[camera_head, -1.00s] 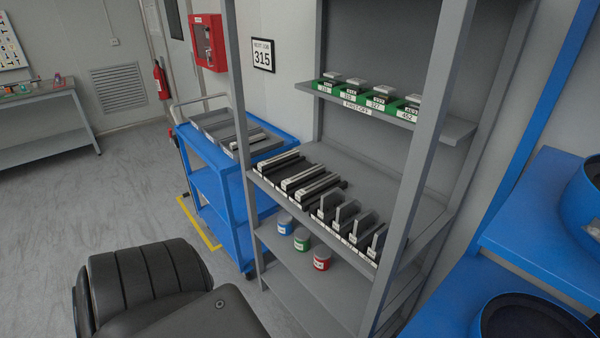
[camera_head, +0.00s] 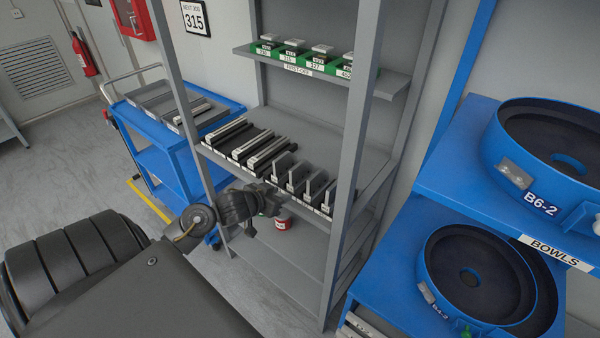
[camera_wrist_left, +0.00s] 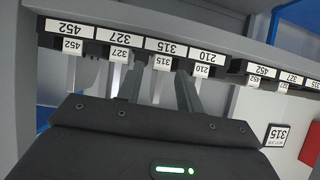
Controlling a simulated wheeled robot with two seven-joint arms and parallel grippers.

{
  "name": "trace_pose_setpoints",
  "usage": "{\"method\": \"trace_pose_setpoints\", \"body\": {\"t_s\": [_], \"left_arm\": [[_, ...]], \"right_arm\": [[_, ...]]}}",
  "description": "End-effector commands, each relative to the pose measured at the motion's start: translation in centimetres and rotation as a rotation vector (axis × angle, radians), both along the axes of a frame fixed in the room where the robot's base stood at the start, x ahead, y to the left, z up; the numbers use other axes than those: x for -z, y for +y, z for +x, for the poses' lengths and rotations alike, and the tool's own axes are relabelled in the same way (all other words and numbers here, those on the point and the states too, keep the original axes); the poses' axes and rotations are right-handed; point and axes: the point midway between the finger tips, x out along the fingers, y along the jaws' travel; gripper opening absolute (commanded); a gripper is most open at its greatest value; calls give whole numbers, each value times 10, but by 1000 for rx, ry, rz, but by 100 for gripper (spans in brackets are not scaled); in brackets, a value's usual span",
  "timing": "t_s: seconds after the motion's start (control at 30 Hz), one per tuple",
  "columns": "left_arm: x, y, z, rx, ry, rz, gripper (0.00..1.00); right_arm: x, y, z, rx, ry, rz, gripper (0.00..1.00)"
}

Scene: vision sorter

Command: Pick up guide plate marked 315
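Several grey guide plates stand upright in dark holders on the middle shelf in the head view. By the label order in the wrist view, the plate marked 315 (camera_head: 299,177) is second from the left. In the left wrist view the labels are upside down, reading 452, 327, 315, 210 from left to right; the 315 plate (camera_wrist_left: 158,86) shows behind its small tag. My left gripper (camera_head: 256,207) is in front of the shelf edge, left of and below the plates. My right gripper is out of view.
Long rails (camera_head: 245,143) lie left of the plates. An upper shelf (camera_head: 382,84) holds green FIRST-OFF holders. A shelf post (camera_head: 345,150) stands to the right. A red tin (camera_head: 283,222) sits below. A wall sign (camera_head: 194,17) reads NEXT JOB 315. Blue bowls (camera_head: 490,160) are at right.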

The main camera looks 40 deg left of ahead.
Motion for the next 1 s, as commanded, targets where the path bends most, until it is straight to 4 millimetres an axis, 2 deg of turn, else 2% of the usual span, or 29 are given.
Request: {"method": "trace_pose_setpoints", "body": {"t_s": [0.03, 0.1, 0.23, 0.4, 0.73, 1.0], "left_arm": [[-29, 5, 7, 12, -49, 5, 36], [-55, 8, 13, 22, -94, -3, 36], [-79, 11, 17, 35, -133, -13, 36], [-80, 11, 23, 35, -140, -20, 36], [-62, 12, 65, 34, -139, -22, 36], [-58, 11, 74, 36, -138, -20, 36]], "right_arm": [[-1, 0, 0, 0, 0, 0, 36], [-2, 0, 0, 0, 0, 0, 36], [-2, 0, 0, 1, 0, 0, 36], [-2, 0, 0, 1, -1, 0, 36], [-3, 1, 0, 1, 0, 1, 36], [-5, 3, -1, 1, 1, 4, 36]]}}
